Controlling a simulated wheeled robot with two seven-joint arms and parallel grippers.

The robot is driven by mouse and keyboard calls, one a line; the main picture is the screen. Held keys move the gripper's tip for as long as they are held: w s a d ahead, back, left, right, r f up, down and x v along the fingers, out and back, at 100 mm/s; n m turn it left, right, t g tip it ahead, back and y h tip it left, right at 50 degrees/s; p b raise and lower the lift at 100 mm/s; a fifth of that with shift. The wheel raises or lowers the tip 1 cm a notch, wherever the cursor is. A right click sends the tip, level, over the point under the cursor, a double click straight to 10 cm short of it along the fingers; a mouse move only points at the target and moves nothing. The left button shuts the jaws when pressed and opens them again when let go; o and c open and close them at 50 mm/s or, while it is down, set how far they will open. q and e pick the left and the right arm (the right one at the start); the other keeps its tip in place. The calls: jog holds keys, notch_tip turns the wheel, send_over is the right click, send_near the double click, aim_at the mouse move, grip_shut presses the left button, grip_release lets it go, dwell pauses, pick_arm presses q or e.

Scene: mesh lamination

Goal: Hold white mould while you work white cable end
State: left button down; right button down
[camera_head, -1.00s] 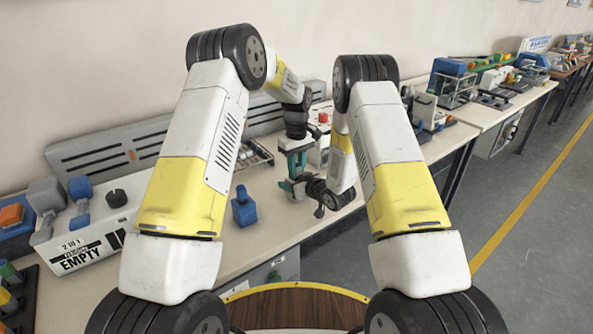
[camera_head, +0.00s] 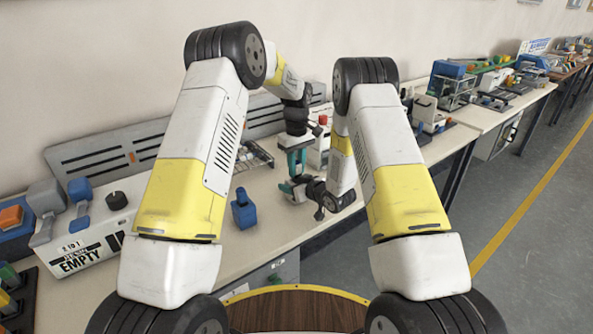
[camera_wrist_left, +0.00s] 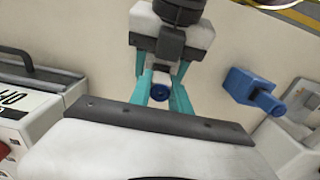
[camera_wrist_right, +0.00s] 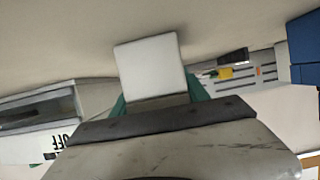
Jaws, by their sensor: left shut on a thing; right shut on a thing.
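My right gripper (camera_wrist_right: 157,100) has its teal fingers on either side of a plain white block (camera_wrist_right: 148,66), which looks like the white mould, and is shut on it. In the head view, the left gripper (camera_head: 297,163) points down over the bench, close above the right gripper (camera_head: 292,189), which comes in from the side. The held pieces are too small or hidden there, and I cannot tell whether they touch.
A blue block-like part (camera_head: 243,209) stands on the bench (camera_head: 262,232) left of the grippers, and also shows in the left wrist view (camera_wrist_left: 252,90). A white box marked EMPTY (camera_head: 85,243) stands further left. A red-topped white device (camera_head: 318,150) stands close behind the grippers.

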pick_arm(q)
jog(key=shift+r, duration=0.65)
jog(key=shift+r, duration=2.25)
pick_arm(e)
jog(key=shift+c, duration=2.4)
grip_release()
jog(key=shift+s, duration=0.1)
